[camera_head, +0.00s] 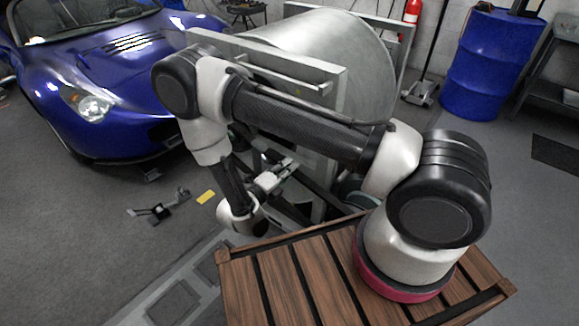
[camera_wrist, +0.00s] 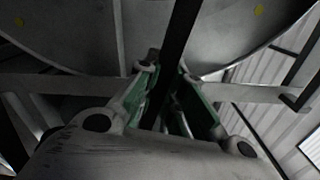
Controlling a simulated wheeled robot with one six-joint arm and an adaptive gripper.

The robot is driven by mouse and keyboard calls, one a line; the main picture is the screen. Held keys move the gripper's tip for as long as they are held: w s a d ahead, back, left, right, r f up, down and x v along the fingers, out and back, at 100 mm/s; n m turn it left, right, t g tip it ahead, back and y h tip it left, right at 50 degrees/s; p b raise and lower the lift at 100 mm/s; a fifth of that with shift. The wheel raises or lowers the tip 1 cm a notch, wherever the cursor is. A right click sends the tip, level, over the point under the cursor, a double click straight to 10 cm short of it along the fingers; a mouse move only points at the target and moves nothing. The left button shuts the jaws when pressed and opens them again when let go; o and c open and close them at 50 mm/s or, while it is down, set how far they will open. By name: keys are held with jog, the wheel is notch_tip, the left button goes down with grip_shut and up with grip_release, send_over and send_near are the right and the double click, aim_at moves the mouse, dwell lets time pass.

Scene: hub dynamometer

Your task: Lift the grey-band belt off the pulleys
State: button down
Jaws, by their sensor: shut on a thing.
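In the wrist view my gripper (camera_wrist: 168,72) has its two green-padded fingers close together around a dark strip. This strip, which looks like the belt (camera_wrist: 183,32), runs up from between the fingers to the top edge, across a large grey disc (camera_wrist: 90,45) that may be a pulley. No grey band shows on the visible part of the belt. In the head view my gripper (camera_head: 286,167) is low beside the machine's frame, left of my arm's base. The belt cannot be made out there, and my arm hides part of the machine.
A large metal drum (camera_head: 335,45) with a grey side plate (camera_head: 335,105) stands behind my arm. A blue car (camera_head: 100,80) is at left, a blue barrel (camera_head: 490,65) at back right. A small tool stand (camera_head: 160,208) and yellow block (camera_head: 206,197) lie on the floor.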

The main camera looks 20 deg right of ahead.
jog(key=shift+a, duration=0.15)
jog(key=shift+v, duration=0.8)
jog(key=shift+s, duration=0.15)
jog(key=v, duration=1)
jog(key=shift+a+r, duration=0.25)
jog(key=shift+r, duration=0.05)
dwell(0.4)
